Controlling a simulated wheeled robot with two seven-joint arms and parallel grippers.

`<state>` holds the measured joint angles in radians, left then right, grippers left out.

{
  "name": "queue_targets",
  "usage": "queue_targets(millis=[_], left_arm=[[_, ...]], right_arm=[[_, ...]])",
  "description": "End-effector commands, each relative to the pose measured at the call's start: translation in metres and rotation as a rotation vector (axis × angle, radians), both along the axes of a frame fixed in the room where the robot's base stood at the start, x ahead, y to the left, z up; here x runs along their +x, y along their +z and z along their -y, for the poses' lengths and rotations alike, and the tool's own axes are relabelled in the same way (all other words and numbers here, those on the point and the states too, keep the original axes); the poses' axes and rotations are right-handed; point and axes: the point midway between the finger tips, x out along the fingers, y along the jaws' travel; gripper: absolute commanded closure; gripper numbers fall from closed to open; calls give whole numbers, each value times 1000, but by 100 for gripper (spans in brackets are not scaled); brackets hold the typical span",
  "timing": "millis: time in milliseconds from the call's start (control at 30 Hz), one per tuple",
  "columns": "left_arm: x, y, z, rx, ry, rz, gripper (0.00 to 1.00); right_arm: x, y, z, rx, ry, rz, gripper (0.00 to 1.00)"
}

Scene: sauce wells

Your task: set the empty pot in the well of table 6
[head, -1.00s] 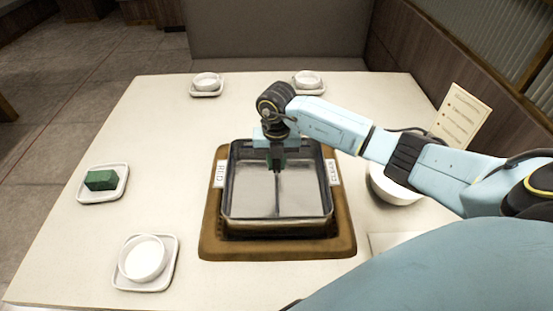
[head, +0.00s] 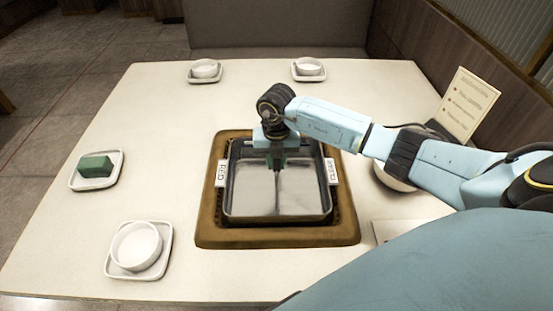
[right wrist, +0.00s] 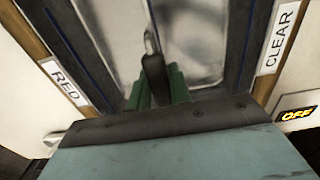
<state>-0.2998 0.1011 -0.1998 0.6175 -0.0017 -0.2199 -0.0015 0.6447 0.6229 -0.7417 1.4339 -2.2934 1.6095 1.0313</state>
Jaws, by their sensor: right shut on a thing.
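The empty pot (head: 245,195) is a rectangular metal pan with a divider down its middle. Tags reading RED (head: 221,174) and CLEAR (head: 331,171) show at its left and right sides. My right gripper (head: 277,166) is shut on the pot at its divider, toward the far side. The pot is over the dark well (head: 345,212) in the table, inside a brown surround (head: 278,239). I cannot tell whether it rests in the well or hangs just above. The right wrist view shows the pot (right wrist: 200,35) and the green gripper fingers (right wrist: 160,90). My left gripper is not in view.
On the white table (head: 150,115) are a front-left bowl (head: 137,246) on a plate, a green block (head: 95,166) on a plate, and two small bowls (head: 206,68) (head: 309,66) at the back. A card (head: 468,105) stands at right, by a bowl partly behind my arm.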

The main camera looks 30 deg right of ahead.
Motion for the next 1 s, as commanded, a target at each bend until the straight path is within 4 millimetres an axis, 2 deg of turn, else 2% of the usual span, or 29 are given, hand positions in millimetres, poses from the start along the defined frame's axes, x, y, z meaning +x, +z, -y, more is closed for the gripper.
queue_targets(millis=[167,1000], left_arm=[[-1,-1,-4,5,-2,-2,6],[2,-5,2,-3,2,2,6]], right_arm=[[2,0,0,2,0,5,100],[2,-7,0,2,-1,5,100]])
